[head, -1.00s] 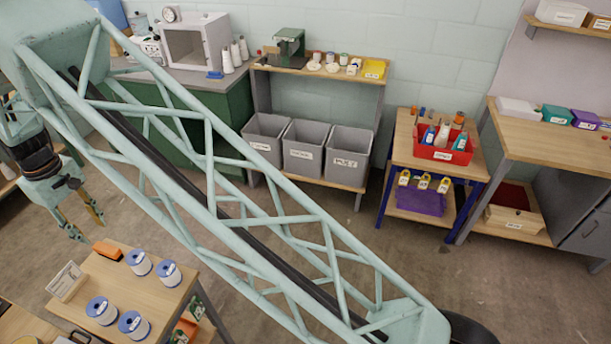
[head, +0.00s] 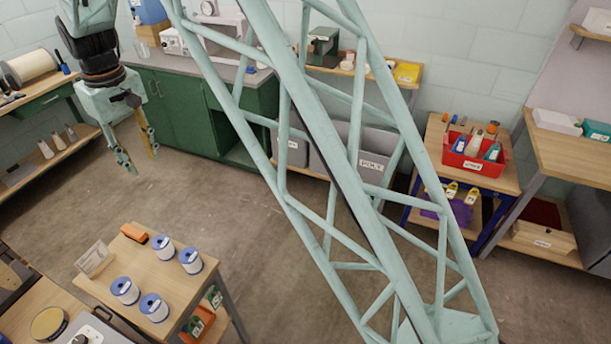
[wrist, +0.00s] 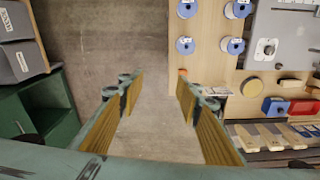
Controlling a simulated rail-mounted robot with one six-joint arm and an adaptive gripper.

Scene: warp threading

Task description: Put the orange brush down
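The orange brush (head: 134,232) lies on the small wooden table (head: 180,277), near its back edge. In the wrist view a small orange patch, which looks like the brush's end (wrist: 183,72), shows beside the right fingertip; the rest is hidden. My gripper (head: 138,157) hangs in the air above and behind the table, over open floor, apart from the brush. In the wrist view my gripper (wrist: 160,78) has its two fingers spread with only floor between them, so it is open and empty.
Several blue-and-white spools (head: 164,247) and a card stand (head: 94,260) share the table with the brush. Green cabinets (head: 178,108) and a shelf with grey bins (head: 372,170) stand at the back. A red bin (head: 474,158) sits on a cart at the right. Open floor lies between.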

